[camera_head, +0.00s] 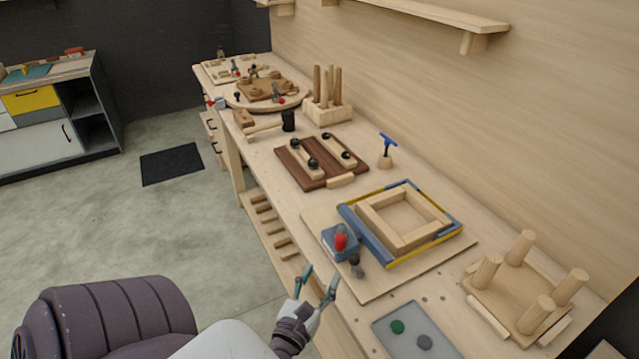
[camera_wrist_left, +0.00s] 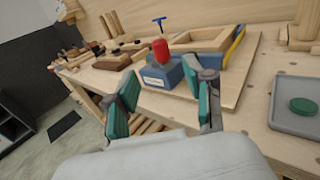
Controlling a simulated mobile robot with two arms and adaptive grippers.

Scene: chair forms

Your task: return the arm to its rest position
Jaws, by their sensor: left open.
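My left gripper (camera_head: 319,286) is open and empty, its green-padded fingers spread apart near the workbench's front edge in the head view. In the left wrist view the open left gripper (camera_wrist_left: 163,103) faces the bench. A blue block with a red knob (camera_head: 341,241) sits on the board beyond the fingertips, and it also shows between the fingers in the left wrist view (camera_wrist_left: 162,72). The gripper appears apart from it. My right gripper is not in view.
A wooden frame in a blue and yellow holder (camera_head: 402,221) lies on the board. A grey tray with green and grey discs (camera_head: 390,346) is near the front, and a four-post stool form (camera_head: 510,297) is at right. Open floor (camera_head: 190,230) lies left of the bench.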

